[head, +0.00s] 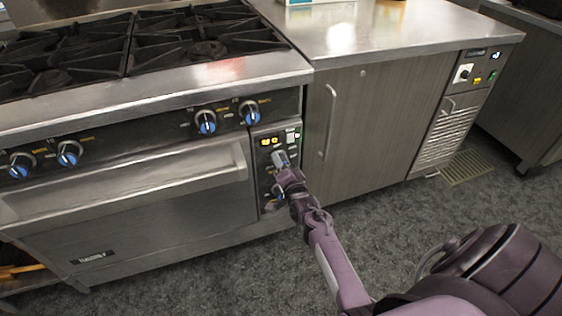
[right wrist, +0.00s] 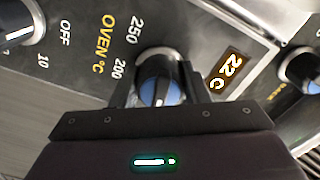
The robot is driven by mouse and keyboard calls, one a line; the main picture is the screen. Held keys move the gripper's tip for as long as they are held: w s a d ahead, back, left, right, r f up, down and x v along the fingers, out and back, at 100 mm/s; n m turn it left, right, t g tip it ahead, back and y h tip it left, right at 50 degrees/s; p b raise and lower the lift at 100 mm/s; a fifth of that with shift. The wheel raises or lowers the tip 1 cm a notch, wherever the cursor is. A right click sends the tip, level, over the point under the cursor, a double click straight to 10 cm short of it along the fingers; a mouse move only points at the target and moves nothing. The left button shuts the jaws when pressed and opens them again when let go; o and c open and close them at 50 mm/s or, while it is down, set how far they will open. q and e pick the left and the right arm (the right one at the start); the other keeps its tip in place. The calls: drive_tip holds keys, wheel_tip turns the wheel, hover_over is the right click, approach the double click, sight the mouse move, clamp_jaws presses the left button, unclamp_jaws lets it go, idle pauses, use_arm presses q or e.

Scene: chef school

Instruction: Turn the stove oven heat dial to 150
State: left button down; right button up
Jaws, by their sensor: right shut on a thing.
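The oven heat dial (right wrist: 158,70) is a black knob with a blue face, seen close up in the right wrist view. The yellow label "OVEN °C" and the marks 200 and 250 show to its left. My right gripper (right wrist: 160,92) has its two fingers on either side of this dial and is shut on it. In the head view my right gripper (head: 281,163) reaches the narrow control panel (head: 264,143) at the right end of the oven front and partly hides its knobs. My left gripper is not in view.
A lit display (right wrist: 226,71) near the dial reads 22 C. Another knob (right wrist: 20,22) with "OFF" and 10 is at left, and one more (right wrist: 303,70) at right. The floor in front is open.

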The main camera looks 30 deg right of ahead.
drive_tip(key=m+p, duration=0.1)
drive_tip(key=m, duration=0.2)
drive_tip(key=shift+m, duration=0.3)
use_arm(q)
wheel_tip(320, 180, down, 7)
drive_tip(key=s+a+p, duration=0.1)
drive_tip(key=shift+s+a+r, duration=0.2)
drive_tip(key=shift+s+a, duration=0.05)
use_arm(e)
drive_tip(key=shift+m, duration=1.6)
drive_tip(key=o, duration=1)
drive_tip(key=shift+c, duration=0.2)
drive_tip(key=shift+s+a, duration=0.1)
drive_tip(key=shift+s, duration=0.15)
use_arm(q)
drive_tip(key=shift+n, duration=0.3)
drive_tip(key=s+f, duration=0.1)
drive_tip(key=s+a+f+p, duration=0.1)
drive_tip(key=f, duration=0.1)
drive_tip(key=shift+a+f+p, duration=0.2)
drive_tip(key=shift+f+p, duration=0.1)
use_arm(e)
drive_tip(key=v, duration=0.7)
drive_tip(key=shift+s, duration=0.2)
